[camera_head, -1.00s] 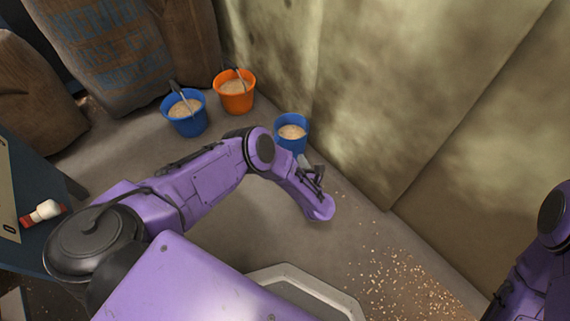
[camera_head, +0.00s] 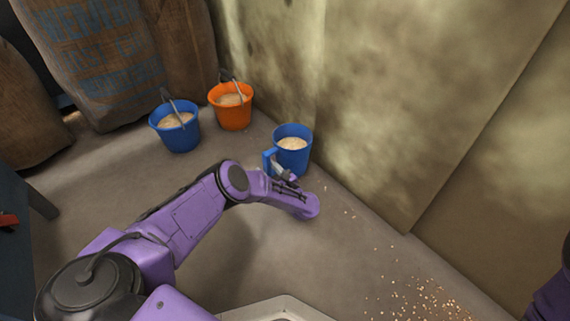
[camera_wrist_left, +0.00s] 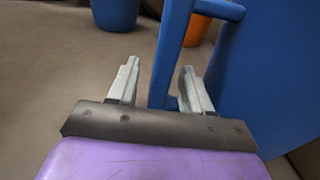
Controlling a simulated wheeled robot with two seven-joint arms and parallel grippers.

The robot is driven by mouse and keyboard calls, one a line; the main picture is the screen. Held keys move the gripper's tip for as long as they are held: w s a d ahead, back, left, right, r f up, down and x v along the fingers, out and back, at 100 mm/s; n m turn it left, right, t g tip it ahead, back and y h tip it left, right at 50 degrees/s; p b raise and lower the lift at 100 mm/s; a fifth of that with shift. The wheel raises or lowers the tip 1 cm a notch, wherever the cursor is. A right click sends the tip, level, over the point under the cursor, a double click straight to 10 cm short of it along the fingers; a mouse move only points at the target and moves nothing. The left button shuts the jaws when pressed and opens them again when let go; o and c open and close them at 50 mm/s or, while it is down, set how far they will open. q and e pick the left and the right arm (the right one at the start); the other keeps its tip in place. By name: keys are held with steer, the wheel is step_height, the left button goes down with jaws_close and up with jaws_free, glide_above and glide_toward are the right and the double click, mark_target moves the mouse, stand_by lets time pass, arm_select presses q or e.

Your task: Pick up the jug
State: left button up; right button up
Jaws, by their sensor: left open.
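The blue jug (camera_head: 297,152) stands upright on the floor against the wall, filled with pale grain. Its handle (camera_head: 269,160) sticks out to the left, toward my arm. My left gripper (camera_head: 280,172) is at the handle, low beside the jug. In the left wrist view the jug's body (camera_wrist_left: 270,70) fills the right side. The handle's upright bar (camera_wrist_left: 170,55) comes down between the two open fingers of the left gripper (camera_wrist_left: 158,85), nearer the right finger. I cannot tell whether a finger touches it. My right gripper is out of view.
A blue bucket (camera_head: 180,136) and an orange bucket (camera_head: 232,116), both holding grain, stand behind to the left. Sacks (camera_head: 95,60) stand at the back left. Grain (camera_head: 420,300) is scattered on the floor at right. The wall (camera_head: 370,110) closely borders the jug.

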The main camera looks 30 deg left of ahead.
arm_select(q)
steer(key=shift+w+a+r, duration=0.1)
steer(key=shift+w+a, duration=0.05)
steer(key=shift+a, duration=0.1)
jaws_close()
stand_by(1.1)
steer(key=shift+r, duration=0.1)
